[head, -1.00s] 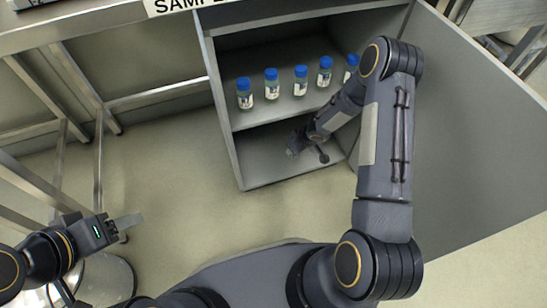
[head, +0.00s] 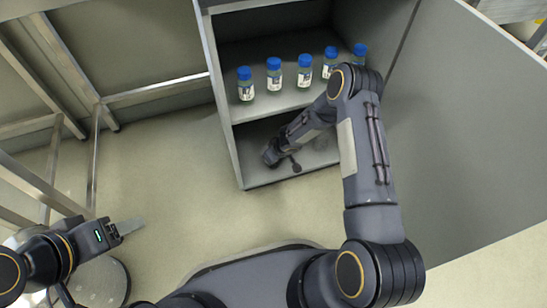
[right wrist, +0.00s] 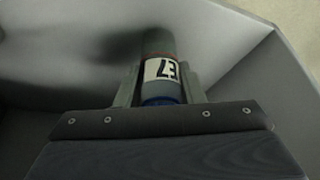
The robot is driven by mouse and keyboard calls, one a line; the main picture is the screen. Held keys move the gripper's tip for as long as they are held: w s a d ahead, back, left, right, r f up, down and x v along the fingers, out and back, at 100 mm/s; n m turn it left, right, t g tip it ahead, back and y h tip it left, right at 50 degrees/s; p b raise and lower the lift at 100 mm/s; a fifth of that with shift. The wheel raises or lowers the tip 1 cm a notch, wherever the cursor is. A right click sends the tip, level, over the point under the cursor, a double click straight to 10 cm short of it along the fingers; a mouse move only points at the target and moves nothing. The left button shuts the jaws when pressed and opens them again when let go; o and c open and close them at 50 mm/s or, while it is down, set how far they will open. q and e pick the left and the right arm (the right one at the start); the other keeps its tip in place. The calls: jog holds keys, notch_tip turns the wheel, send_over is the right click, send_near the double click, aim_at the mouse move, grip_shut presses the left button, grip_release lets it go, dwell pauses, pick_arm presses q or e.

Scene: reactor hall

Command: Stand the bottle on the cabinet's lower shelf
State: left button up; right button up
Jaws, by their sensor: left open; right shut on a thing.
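The open grey cabinet (head: 222,100) stands ahead, with its lower shelf (head: 262,178) under a shelf of blue-capped bottles. My right arm reaches into the lower compartment, and its wrist end is over the lower shelf. In the right wrist view, my right gripper (right wrist: 160,88) is shut on a bottle (right wrist: 160,70) with a white label and a blue cap. The cap is nearest the palm, and the far end points away from it. My left gripper (head: 122,228) is open and empty, far left.
Several blue-capped bottles (head: 274,75) stand in a row on the upper shelf, just above my right forearm. The cabinet door (head: 460,150) is swung open to the right of my arm. A metal frame (head: 98,150) stands at left. Floor before the cabinet is clear.

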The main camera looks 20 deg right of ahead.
jog(key=shift+f, duration=0.1)
jog(key=o, duration=1)
jog(key=shift+r, duration=0.25)
jog(key=p+v, duration=0.2)
jog(key=v, duration=1)
jog(key=shift+f, duration=0.1)
